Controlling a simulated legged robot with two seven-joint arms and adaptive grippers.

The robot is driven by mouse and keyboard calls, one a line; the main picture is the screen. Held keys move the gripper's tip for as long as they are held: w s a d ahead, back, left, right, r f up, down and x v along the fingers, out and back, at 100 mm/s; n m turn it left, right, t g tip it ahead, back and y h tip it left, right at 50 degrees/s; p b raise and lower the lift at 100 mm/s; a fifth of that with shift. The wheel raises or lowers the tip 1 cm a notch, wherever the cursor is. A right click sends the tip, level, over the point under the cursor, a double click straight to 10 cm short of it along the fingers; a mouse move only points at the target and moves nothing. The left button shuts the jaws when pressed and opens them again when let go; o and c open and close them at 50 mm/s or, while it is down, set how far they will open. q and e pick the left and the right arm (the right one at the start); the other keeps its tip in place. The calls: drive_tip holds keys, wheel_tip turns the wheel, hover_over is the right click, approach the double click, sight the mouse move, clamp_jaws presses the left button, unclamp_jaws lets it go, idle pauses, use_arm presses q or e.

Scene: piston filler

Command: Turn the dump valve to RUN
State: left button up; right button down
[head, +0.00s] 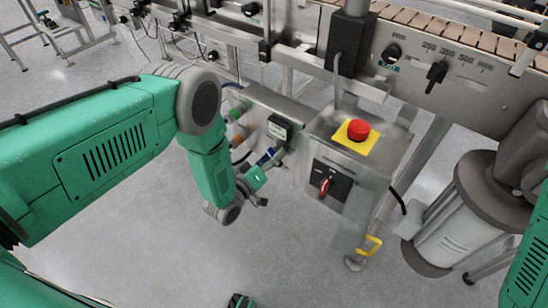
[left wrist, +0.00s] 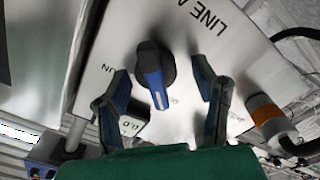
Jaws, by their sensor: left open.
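The dump valve knob (left wrist: 153,75) shows in the left wrist view, a black round hub with a blue lever on a pale panel (left wrist: 220,50). The lever points down in the picture, slightly right. Letters "UN" are printed left of the knob, and "LINE A" above right. My left gripper (left wrist: 163,78) is open, with one finger on each side of the lever and visible gaps between. In the head view my left gripper (head: 268,160) is low beside the machine frame, where I cannot make out the knob.
A steel control box with a red emergency button (head: 358,130) and a red-handled switch (head: 324,187) stands right of the left gripper. The conveyor (head: 430,75) runs above. A pipe with an orange band (left wrist: 266,112) is right of the gripper fingers. Open floor (head: 150,240) lies in front.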

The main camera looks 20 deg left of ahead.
use_arm(q)
drive_tip(key=shift+w, duration=0.15)
drive_tip(key=shift+d, duration=0.1)
drive_tip(key=shift+c, duration=0.8)
drive_tip(key=shift+d, duration=0.1)
drive_tip(key=c, duration=0.9)
